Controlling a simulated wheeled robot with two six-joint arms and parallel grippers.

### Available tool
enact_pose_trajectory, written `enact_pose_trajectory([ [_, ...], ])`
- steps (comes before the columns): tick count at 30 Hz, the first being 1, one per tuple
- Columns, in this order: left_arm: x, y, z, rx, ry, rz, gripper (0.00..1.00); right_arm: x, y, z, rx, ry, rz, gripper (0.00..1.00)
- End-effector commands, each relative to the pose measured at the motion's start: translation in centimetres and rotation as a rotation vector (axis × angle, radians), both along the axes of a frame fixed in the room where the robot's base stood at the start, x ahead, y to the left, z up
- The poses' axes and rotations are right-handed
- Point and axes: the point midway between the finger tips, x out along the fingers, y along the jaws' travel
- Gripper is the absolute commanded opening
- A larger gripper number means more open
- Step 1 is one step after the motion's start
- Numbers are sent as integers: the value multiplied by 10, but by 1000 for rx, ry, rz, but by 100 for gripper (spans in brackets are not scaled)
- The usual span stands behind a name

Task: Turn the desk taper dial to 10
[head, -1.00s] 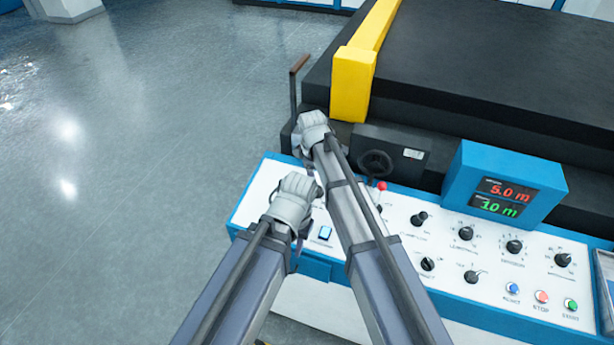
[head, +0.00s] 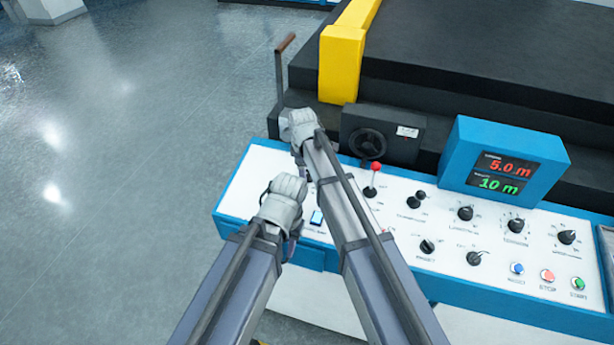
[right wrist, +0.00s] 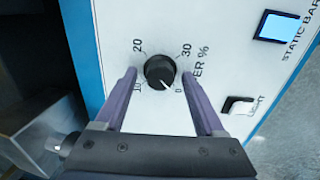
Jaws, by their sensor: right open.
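The taper dial (right wrist: 160,71) is a round black knob on the white panel in the right wrist view, with 10, 20, 30 and 0 printed around it. Its white pointer line points to the lower right, close to the 0. My right gripper (right wrist: 159,76) is open, one finger on each side of the dial; I cannot tell whether they touch it. In the head view my right gripper (head: 298,128) is the upper one, over the panel's far left corner, and the dial is hidden.
The blue-edged control panel (head: 250,180) carries several other knobs and buttons. A red-tipped lever (head: 375,168) stands right of my right arm. A lit blue switch (head: 317,217) lies beside my left gripper. A handwheel (head: 369,144) and yellow frame (head: 341,62) stand behind. Open floor lies left.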

Motion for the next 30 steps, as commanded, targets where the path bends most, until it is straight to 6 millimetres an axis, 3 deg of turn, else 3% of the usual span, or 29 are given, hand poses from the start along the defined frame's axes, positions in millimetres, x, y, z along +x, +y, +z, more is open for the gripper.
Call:
enact_pose_trajectory([
  [6, 0, 0, 0, 0, 0, 0, 33, 0, 0, 1, 0, 0, 0, 72],
  [25, 0, 0, 0, 0, 0, 0, 33, 0, 0, 0, 0, 0, 0, 1],
  [30, 0, 0, 0, 0, 0, 0, 33, 0, 0, 0, 0, 0, 0, 0],
])
